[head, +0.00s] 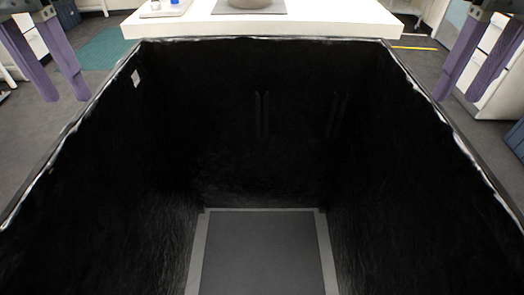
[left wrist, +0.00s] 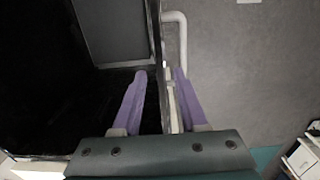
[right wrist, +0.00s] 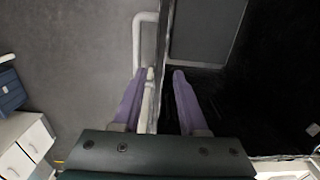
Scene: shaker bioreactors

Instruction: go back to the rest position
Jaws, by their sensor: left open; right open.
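My left gripper (head: 65,98) hangs at the upper left of the head view with its two purple fingers spread apart and nothing between them. It also shows open in the left wrist view (left wrist: 159,72), where its fingers lie on either side of the rim line of a black-walled box. My right gripper (head: 456,98) hangs at the upper right, also spread and empty. In the right wrist view (right wrist: 158,71) its fingers likewise show on either side of the rim line. I cannot tell how high either gripper is above the rim.
The deep, open black-walled box (head: 262,170) fills the middle and has a grey floor panel (head: 263,255). A white table (head: 330,22) stands beyond it, with a round grey bowl (head: 250,3) and a white tray (head: 150,11) on it. Grey floor (right wrist: 75,50) lies outside the box.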

